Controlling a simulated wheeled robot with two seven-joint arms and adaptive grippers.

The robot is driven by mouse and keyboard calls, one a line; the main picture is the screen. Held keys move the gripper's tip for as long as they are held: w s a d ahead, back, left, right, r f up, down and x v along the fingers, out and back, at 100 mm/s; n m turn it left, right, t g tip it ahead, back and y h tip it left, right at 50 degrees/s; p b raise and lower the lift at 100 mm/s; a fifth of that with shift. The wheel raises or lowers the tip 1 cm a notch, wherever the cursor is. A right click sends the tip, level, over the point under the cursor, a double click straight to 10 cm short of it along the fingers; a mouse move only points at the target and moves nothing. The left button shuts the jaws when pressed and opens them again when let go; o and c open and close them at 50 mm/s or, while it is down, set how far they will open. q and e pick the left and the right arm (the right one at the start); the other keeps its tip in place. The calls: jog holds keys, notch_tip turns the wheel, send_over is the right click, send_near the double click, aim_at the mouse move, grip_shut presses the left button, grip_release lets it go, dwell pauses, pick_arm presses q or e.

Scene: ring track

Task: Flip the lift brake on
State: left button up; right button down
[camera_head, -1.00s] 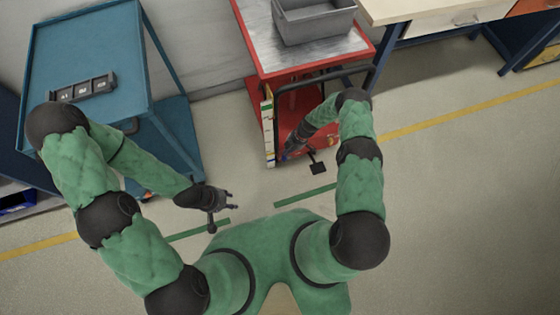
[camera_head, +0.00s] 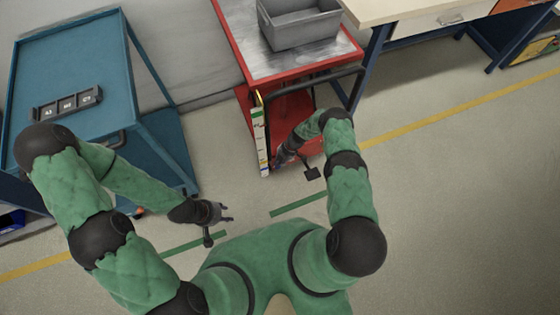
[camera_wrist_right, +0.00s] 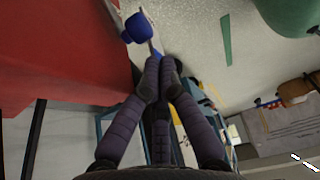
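The red lift cart (camera_head: 300,69) stands at the upper middle of the head view. In the right wrist view a blue knob (camera_wrist_right: 137,27), seemingly the brake lever's end, sits beside the cart's red side (camera_wrist_right: 60,50). My right gripper (camera_head: 277,163) is low at the cart's near left corner; in the wrist view its fingertips (camera_wrist_right: 160,62) are drawn together just below the knob. Contact with the lever cannot be made out. My left gripper (camera_head: 227,212) is open and empty above the floor, left of the cart.
A grey bin (camera_head: 305,30) sits on the cart top. A black pedal (camera_head: 312,173) sticks out near my right forearm. A blue table (camera_head: 75,60) stands left, a workbench (camera_head: 400,10) at the upper right. The floor between blue table and cart is clear.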

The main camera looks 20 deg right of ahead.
aim_at(280, 167)
pick_arm(q)
jog(key=shift+f+b, duration=0.95)
jog(key=shift+f, duration=0.25)
pick_arm(e)
jog(key=shift+x, duration=2.65)
pick_arm(q)
jog(key=shift+r, duration=0.1)
pick_arm(e)
jog(key=shift+r, duration=0.1)
